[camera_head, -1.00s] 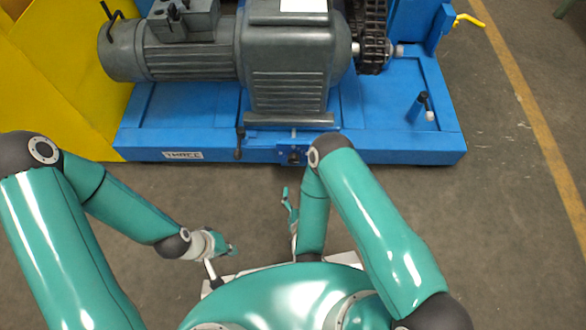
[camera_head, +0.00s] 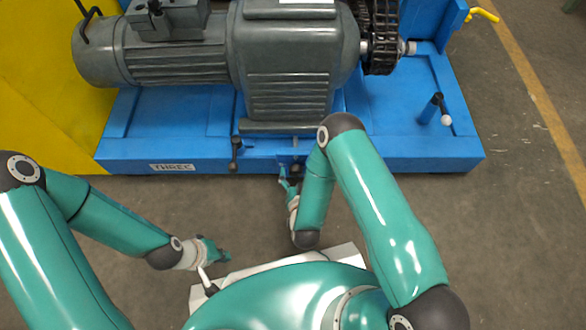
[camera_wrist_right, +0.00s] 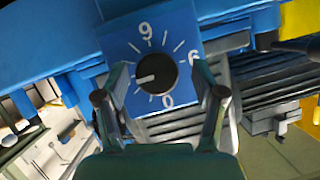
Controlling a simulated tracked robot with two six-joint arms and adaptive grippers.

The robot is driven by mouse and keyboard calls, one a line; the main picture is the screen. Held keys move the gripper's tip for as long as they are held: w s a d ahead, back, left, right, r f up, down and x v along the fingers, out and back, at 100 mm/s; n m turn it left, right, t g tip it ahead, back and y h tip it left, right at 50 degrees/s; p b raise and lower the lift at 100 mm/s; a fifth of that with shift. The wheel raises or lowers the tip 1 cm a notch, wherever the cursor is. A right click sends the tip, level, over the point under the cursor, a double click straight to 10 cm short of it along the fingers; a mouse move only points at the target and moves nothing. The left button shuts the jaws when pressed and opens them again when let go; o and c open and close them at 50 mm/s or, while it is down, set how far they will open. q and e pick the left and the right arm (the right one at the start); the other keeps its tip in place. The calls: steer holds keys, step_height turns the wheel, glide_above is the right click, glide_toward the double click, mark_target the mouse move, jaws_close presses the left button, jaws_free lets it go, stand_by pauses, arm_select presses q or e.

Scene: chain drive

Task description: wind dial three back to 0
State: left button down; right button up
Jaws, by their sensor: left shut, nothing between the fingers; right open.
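Dial three is a black round knob (camera_wrist_right: 157,72) with a white pointer on a blue face with white ticks and digits. The face looks turned over in the right wrist view, with 0 at the bottom. The pointer aims left and slightly down, away from 0. My right gripper (camera_wrist_right: 160,78) is open, its fingers to either side of the knob in the picture; I see no contact. In the head view my right gripper (camera_head: 286,180) is at the front edge of the blue base, below its small front block. My left gripper (camera_head: 222,255) is shut and empty, low and left.
The blue base (camera_head: 405,155) carries a label reading THREE (camera_head: 172,167), a grey motor and gearbox (camera_head: 290,60) and a chain (camera_head: 382,40). A lever with a white knob (camera_head: 446,119) stands at the right. Open floor lies between me and the base.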

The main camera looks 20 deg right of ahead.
steer(key=shift+w+d+f, duration=0.15)
steer(key=shift+w, duration=0.3)
steer(key=shift+d, duration=0.1)
steer(key=c, duration=1.1)
steer(key=shift+d, duration=0.25)
steer(key=shift+c, duration=0.2)
steer(key=shift+a, duration=0.15)
